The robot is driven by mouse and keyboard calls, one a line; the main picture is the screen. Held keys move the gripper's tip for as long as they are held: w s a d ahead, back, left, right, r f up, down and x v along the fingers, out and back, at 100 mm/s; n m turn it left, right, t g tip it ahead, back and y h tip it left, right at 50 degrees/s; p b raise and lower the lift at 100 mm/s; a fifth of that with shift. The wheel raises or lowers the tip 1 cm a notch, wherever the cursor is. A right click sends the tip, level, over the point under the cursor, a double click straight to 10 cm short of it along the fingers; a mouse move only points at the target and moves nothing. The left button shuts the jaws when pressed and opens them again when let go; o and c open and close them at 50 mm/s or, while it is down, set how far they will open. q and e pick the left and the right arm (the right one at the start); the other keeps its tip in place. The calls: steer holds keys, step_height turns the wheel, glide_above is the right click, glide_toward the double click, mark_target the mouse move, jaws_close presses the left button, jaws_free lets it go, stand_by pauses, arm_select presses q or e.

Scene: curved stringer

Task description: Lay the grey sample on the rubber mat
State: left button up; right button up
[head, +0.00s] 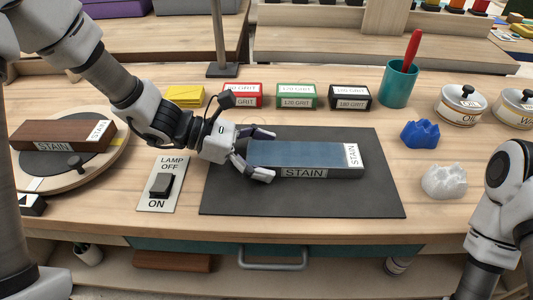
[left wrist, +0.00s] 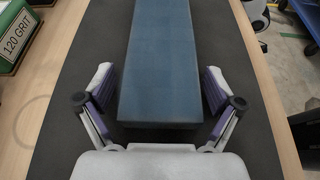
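The grey sample (head: 305,154) is a long block with a blue-grey top and white STAIN labels on its front side and right end. It lies flat on the dark rubber mat (head: 300,202). My left gripper (head: 268,155) is at the sample's left end, with one finger on each long side. In the left wrist view the open fingers (left wrist: 160,88) straddle the near end of the sample (left wrist: 160,60), with a small gap at each side. The right arm shows at the right edge of the head view, but its gripper is out of view.
A brown STAIN block (head: 60,135) sits on a round turntable (head: 105,150) at left. A lamp switch (head: 161,185) is left of the mat. Grit boxes (head: 296,96) and a teal cup (head: 398,85) stand behind. Blue (head: 420,134) and white (head: 444,182) lumps lie at right.

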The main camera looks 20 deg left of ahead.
arm_select(q)
steer(key=shift+r, duration=0.1)
steer(key=shift+r, duration=0.1)
steer(key=shift+a+r, duration=0.15)
steer(key=p+v, duration=0.2)
steer(key=v, duration=0.1)
steer(key=p+v, duration=0.2)
steer(key=v, duration=0.2)
steer(key=p+v, duration=0.2)
steer(key=v, duration=0.1)
steer(key=shift+s+a+r+p, duration=0.15)
steer(key=shift+a+r+p, duration=0.05)
steer(key=shift+r+p, duration=0.2)
steer(key=shift+s+a+f, duration=0.1)
steer(key=shift+s+a, duration=0.05)
steer(key=shift+a, duration=0.3)
steer(key=shift+f, duration=0.1)
